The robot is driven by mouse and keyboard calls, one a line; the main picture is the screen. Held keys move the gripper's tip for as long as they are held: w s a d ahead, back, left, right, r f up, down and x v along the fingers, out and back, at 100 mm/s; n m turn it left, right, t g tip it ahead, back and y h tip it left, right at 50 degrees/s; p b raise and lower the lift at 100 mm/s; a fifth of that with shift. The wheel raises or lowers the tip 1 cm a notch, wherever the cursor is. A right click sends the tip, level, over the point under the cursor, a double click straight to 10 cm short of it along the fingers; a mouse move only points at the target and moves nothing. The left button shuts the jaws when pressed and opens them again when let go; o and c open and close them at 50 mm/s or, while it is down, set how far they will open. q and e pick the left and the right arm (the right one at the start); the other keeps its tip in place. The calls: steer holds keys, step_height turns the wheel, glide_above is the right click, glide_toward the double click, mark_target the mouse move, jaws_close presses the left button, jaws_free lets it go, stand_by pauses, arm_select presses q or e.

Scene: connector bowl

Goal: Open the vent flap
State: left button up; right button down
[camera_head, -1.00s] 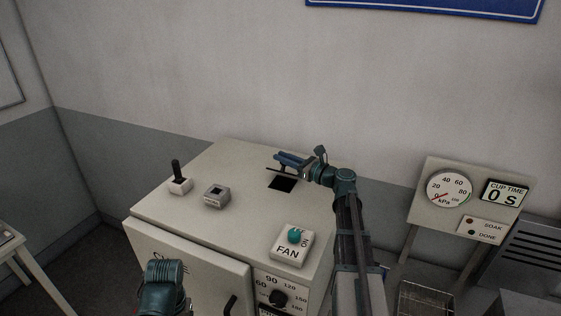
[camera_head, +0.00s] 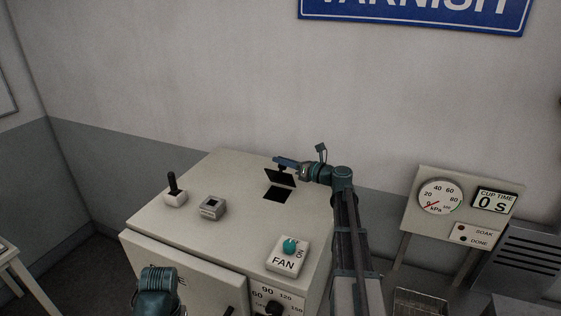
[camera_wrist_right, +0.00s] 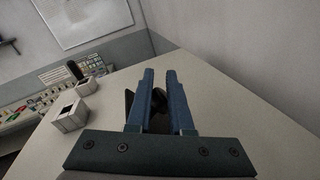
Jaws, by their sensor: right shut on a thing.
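The vent flap (camera_head: 281,178) is a dark plate on top of the beige cabinet. It stands tilted up at the back of a dark square opening (camera_head: 277,194). My right gripper (camera_head: 277,161) reaches in from the right and is shut on the flap's small dark knob. In the right wrist view the knob (camera_wrist_right: 158,98) sits between the two blue fingers, and the flap's dark edge (camera_wrist_right: 129,104) shows to their left. Part of my left arm shows at the bottom left of the head view; its gripper fingers are not seen.
The cabinet top (camera_head: 235,180) also carries a black lever (camera_head: 173,184), a small grey box (camera_head: 212,207) and a FAN switch (camera_head: 287,255) with a teal knob. A gauge panel (camera_head: 460,205) stands at the right. The wall is close behind the cabinet.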

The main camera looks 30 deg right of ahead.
arm_select(q)
steer(key=shift+f, duration=0.2)
arm_select(e)
steer(key=shift+d+f, duration=0.4)
steer(key=shift+f, duration=0.25)
steer(key=c, duration=1.1)
jaws_free()
steer(key=shift+d, duration=0.15)
steer(key=shift+o, duration=1.3)
steer(key=shift+w+d+f, duration=0.2)
steer(key=shift+d+f, duration=0.05)
steer(key=shift+o, duration=1.2)
steer(key=shift+d, duration=0.1)
steer(key=shift+o, duration=0.5)
steer(key=shift+r, duration=0.1)
arm_select(q)
steer(key=shift+w+d, duration=0.2)
steer(key=shift+d, duration=0.15)
